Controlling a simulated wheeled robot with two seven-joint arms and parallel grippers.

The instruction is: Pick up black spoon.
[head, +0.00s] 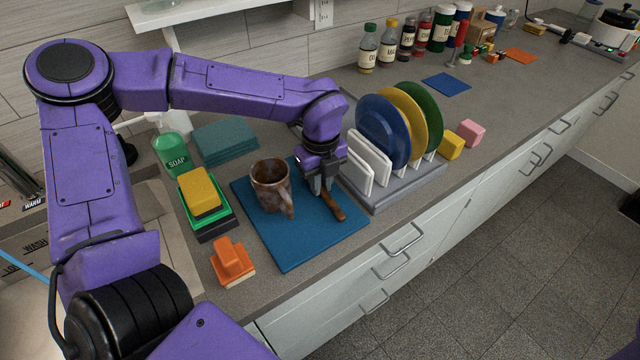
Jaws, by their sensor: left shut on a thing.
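A dark brown utensil (335,210) lies at the right part of the blue mat (290,252), its near end pointing towards the counter's front edge. Its far end is hidden under my left gripper, so I cannot tell whether it has a spoon bowl. It looks brown rather than black, and I see no other spoon. My left gripper (322,192) points down over the mat, shut on this utensil, close to the mat's surface. My right gripper is not in view.
A brown mug (271,186) stands on the mat just left of the gripper. A grey dish rack (400,186) with plates stands close on the right. An orange scrubber (231,262), stacked sponges (200,191) and a green soap bottle (171,153) are at left. The mat's front is clear.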

